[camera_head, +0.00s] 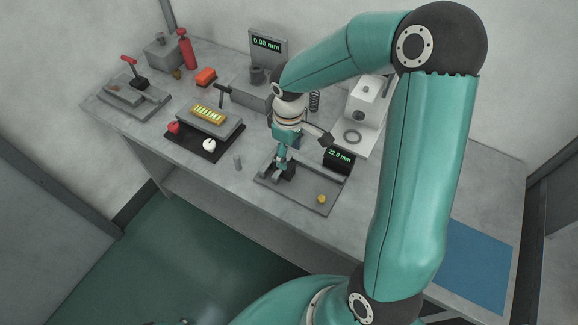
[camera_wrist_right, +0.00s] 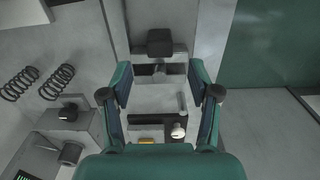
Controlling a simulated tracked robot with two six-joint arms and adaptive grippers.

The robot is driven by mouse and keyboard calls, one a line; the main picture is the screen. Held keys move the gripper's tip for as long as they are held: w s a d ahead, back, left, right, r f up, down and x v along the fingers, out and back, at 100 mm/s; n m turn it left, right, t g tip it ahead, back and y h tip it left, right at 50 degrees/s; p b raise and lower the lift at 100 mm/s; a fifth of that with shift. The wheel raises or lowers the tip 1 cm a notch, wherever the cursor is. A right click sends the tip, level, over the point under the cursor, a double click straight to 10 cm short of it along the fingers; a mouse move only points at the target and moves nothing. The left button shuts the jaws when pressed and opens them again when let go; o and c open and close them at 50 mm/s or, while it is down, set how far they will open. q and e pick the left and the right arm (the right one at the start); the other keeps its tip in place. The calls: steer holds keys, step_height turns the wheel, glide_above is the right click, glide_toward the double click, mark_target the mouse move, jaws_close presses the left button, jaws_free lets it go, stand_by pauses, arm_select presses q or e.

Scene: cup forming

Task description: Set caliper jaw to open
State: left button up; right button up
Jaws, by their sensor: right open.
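The caliper device is a grey tray (camera_head: 318,207) on the bench with a dark jaw block (camera_head: 289,172) in its far left part and a small display (camera_head: 340,160) reading 22.0 mm. My right gripper (camera_head: 282,160) is just above the jaw block, pointing down, and partly hides it. In the right wrist view my right gripper (camera_wrist_right: 160,80) is open, with its two fingers apart and nothing held. A dark block (camera_wrist_right: 159,42) shows just past the fingertips, roughly centred between them. Whether the fingers touch it I cannot tell. My left gripper is not seen.
A small yellow piece (camera_head: 321,198) lies in the tray's right part. A grey cylinder (camera_head: 238,162) stands left of it. A dark mat (camera_head: 190,144) holds a yellow-slotted block and red and white knobs. A gauge reading 0.00 mm (camera_head: 267,44) stands behind. A blue mat (camera_head: 478,262) lies right.

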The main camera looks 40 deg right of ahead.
mark_target(289, 167)
step_height(289, 167, down, 8)
steer(key=shift+s+r, duration=0.1)
stand_by(0.4)
jaws_close()
